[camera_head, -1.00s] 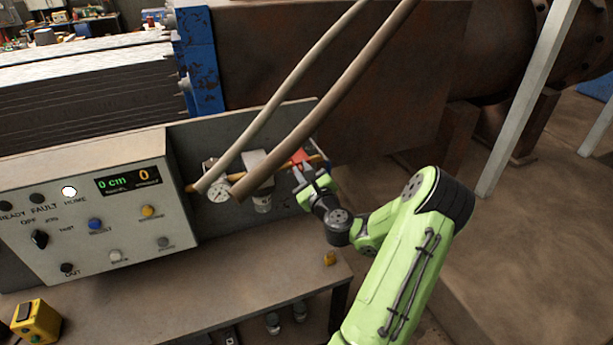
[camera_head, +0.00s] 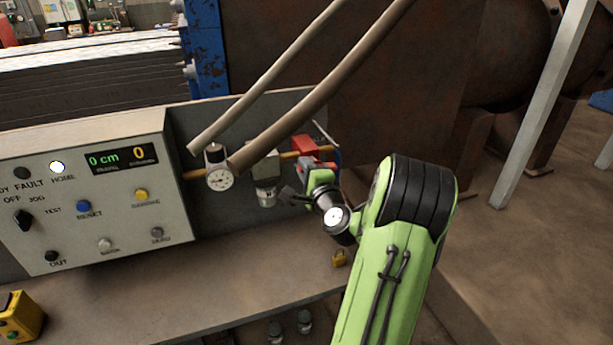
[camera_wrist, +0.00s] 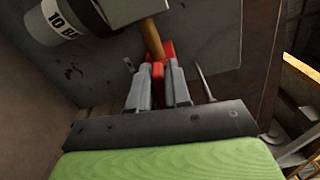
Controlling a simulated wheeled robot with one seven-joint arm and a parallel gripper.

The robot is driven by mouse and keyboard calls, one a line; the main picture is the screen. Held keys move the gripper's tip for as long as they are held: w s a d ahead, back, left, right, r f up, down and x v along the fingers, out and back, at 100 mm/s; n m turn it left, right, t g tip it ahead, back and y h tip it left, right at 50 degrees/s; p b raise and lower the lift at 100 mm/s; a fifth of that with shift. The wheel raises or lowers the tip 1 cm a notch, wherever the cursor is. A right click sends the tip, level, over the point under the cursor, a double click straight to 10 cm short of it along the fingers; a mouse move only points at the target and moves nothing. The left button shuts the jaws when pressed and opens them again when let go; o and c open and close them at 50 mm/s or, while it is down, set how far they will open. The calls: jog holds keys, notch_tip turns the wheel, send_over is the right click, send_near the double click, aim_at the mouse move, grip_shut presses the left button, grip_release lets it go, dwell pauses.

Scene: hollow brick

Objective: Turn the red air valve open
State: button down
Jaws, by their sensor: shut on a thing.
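The red air valve (camera_head: 304,146) sits on the brass pipe at the right end of the air line, in front of the grey back panel. In the wrist view its red handle (camera_wrist: 158,78) lies between the two grey fingers, just below the brass pipe. My gripper (camera_wrist: 157,88) is shut on this red handle. In the head view my gripper (camera_head: 308,170) reaches the valve from the lower right, and my wrist hides part of it.
A pressure gauge (camera_head: 219,179) and a filter bowl (camera_head: 265,192) sit left of the valve on the same pipe. The control box (camera_head: 90,200) stands at left. A small brass padlock (camera_head: 339,258) lies on the bench (camera_head: 220,270).

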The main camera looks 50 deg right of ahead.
jog(key=shift+f+n+b, duration=0.3)
jog(key=shift+n+b, duration=0.45)
jog(key=shift+n, duration=0.05)
jog(key=c, duration=1.2)
grip_release()
jog(key=shift+o, duration=0.2)
jog(key=b+v, duration=0.8)
jog(key=v, duration=0.7)
jog(key=shift+s+a, duration=0.2)
jog(key=shift+s, duration=0.15)
